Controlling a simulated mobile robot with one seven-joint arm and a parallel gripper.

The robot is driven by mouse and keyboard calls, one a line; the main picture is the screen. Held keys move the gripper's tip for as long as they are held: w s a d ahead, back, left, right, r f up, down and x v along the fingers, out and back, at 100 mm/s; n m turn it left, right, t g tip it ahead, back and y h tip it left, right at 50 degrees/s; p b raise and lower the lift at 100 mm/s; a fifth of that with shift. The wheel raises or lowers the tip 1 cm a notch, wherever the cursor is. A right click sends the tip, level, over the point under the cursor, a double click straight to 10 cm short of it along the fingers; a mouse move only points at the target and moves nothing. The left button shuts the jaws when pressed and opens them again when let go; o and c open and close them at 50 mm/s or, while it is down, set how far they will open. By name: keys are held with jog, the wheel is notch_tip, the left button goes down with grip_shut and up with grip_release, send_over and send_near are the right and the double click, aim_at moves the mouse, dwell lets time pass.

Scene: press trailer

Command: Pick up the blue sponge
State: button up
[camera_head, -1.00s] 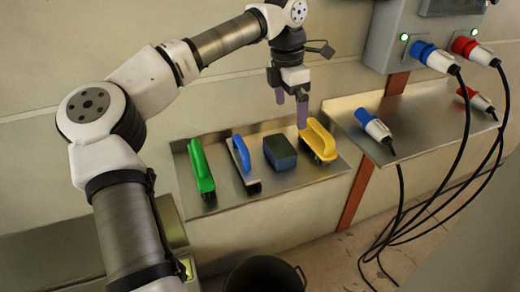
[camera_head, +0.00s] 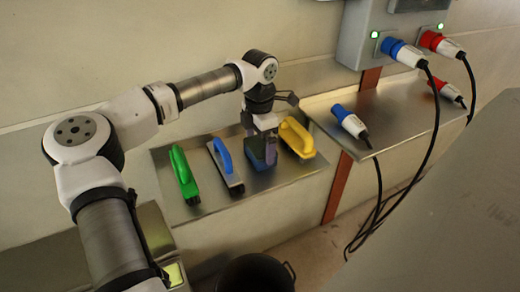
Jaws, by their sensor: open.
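The blue sponge (camera_head: 257,162) is a dark blue block with a greenish top, lying on the metal shelf (camera_head: 220,207) between the blue-handled brush and the yellow-handled tool. My gripper (camera_head: 262,148) points down right at the sponge, its purple-grey fingers overlapping it in the picture. The gripper is open. It hides much of the sponge's top and right part. I cannot tell whether the fingers touch the sponge.
A green brush (camera_head: 184,175) and a blue-handled brush (camera_head: 226,165) lie to the left. A yellow-handled tool (camera_head: 297,138) lies close on the right. A second shelf (camera_head: 385,112) holds a blue plug (camera_head: 349,121). A black bucket (camera_head: 257,274) stands below.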

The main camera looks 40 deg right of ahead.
aim_at(260, 146)
notch_tip(260, 146, down, 3)
jog(key=shift+d+r, duration=0.1)
jog(key=c, duration=0.7)
jog(key=shift+c, duration=0.3)
notch_tip(260, 146, up, 20)
jog(key=b, duration=0.1)
jog(key=shift+b, duration=0.35)
jog(key=o, duration=0.5)
jog(key=c, duration=0.4)
